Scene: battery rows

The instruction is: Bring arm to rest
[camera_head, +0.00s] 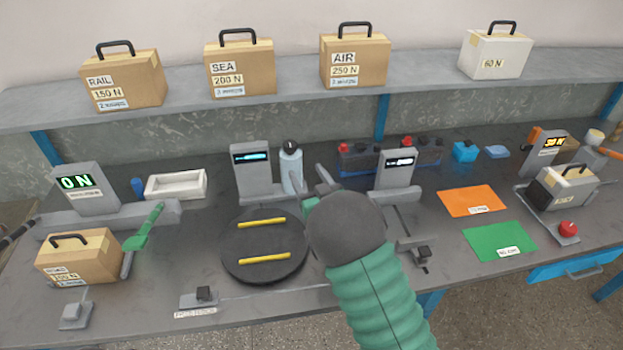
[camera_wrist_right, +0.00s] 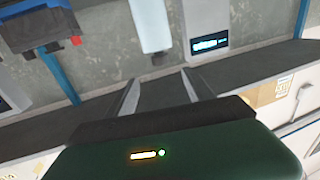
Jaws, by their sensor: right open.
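My right arm, with its green ribbed sleeve (camera_head: 383,305), reaches in from the bottom of the head view. Its round grey wrist hides part of the bench. My right gripper (camera_head: 318,188) is above the bench, just right of the black round plate (camera_head: 265,265). In the right wrist view the two fingers of the gripper (camera_wrist_right: 161,85) stand apart with nothing between them.
Yellow strips lie on the round plate. Grey display units (camera_head: 252,172) and a white bottle (camera_head: 291,168) stand behind. Labelled cases (camera_head: 240,68) line the shelf. A tan case (camera_head: 80,262) and green lever (camera_head: 145,232) are left; orange (camera_head: 473,200) and green (camera_head: 500,243) mats lie right.

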